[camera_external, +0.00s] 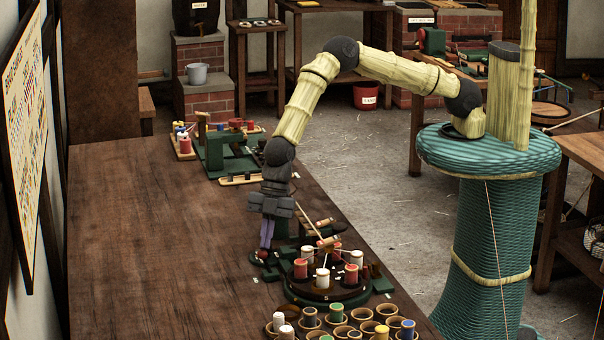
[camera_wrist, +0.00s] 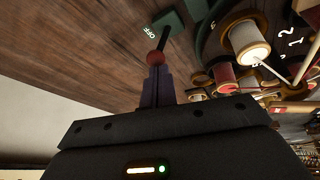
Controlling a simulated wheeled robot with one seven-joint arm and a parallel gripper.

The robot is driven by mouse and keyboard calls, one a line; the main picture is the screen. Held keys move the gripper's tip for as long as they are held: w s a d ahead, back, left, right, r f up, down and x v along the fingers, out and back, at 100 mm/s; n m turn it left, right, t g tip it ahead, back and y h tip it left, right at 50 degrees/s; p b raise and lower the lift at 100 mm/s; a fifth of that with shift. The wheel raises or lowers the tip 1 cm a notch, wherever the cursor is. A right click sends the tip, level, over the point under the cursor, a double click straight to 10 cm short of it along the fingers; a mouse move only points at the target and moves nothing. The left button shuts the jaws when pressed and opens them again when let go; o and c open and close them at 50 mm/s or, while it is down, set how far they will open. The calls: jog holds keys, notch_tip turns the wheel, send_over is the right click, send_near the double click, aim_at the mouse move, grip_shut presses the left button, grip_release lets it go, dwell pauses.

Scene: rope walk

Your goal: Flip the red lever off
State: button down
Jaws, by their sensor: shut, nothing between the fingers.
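The red lever shows in the wrist view as a round red knob (camera_wrist: 155,58) on a dark stem, rising from a green base plate (camera_wrist: 172,22) with a white OFF label beside the stem. In the external view the red knob (camera_external: 262,254) is small and low, at the left of the round machine. My gripper (camera_external: 266,246) points down just above the knob, its purple fingers together and empty. In the wrist view the fingertips of my gripper (camera_wrist: 156,72) are right at the knob; I cannot tell whether they touch it. The stem's exact tilt is unclear.
A round dark turntable (camera_external: 320,296) with red and white spools stands close at the right of the lever. A tray of several spool cups (camera_external: 352,323) lies nearer the camera. A green machine (camera_external: 225,150) stands farther back. The bench's left side (camera_external: 150,240) is clear.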

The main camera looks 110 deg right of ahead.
jog(key=d+r+p, duration=0.3)
jog(key=r+p, duration=0.2)
jog(key=r, duration=0.4)
jog(key=shift+w+r, duration=0.2)
jog(key=shift+r, duration=0.05)
jog(key=s+d+r+m+h, duration=0.1)
jog(key=s+d+r+m, duration=0.3)
jog(key=s, duration=0.7)
jog(key=s+d+r+m+h, duration=0.1)
jog(key=s+d+r+m, duration=0.4)
jog(key=s, duration=0.6)
jog(key=s+d+r+m+h, duration=0.1)
jog(key=s+d+r+m, duration=0.3)
jog(key=s, duration=0.7)
notch_tip(320, 180, up, 3)
jog(key=shift+s+d+r+m, duration=0.2)
jog(key=shift+s+d+m, duration=0.1)
jog(key=shift+d, duration=0.75)
jog(key=shift+w, duration=0.1)
